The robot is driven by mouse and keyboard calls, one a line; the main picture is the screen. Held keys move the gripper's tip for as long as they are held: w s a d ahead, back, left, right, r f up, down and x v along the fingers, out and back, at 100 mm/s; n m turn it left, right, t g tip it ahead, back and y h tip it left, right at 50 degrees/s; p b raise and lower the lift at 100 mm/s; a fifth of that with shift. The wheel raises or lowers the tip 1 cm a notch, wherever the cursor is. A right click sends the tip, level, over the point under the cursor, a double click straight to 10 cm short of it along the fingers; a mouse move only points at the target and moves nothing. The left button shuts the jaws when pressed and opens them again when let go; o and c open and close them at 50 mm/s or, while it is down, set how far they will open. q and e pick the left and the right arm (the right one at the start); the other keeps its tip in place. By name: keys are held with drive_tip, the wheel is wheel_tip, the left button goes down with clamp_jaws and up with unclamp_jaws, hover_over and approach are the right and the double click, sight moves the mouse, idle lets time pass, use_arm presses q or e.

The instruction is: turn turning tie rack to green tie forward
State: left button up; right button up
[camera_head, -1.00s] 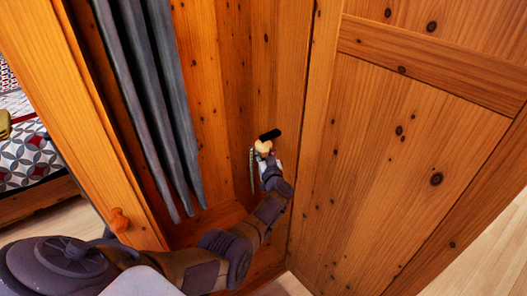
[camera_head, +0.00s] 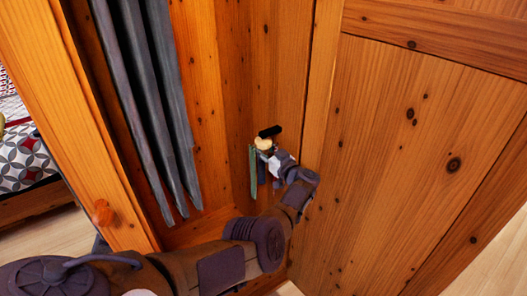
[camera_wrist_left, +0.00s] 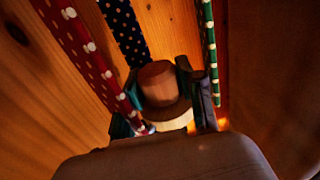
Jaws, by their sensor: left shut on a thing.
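The turning tie rack (camera_head: 264,144) shows in the head view as a small pale round piece with a black bar on the wardrobe's inner wall. A green tie (camera_head: 253,172) hangs at its left. My left gripper (camera_head: 272,154) is at the rack from the right. In the left wrist view its fingers (camera_wrist_left: 165,92) are shut on the rack's brown round knob (camera_wrist_left: 157,80). That view also shows a red tie with white dots (camera_wrist_left: 85,50) at left, a dark dotted tie (camera_wrist_left: 124,30) behind, and the green tie (camera_wrist_left: 209,45) at right. My right gripper is out of view.
Grey hanging garments (camera_head: 150,100) fill the wardrobe's left side. The wooden door (camera_head: 390,170) stands open close to the right of my arm. A bed (camera_head: 25,160) stands beyond.

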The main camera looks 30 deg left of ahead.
sight(267, 152)
use_arm(q)
drive_tip(key=o, duration=1.2)
drive_tip(key=shift+c, duration=0.2)
drive_tip(key=shift+v, duration=3.75)
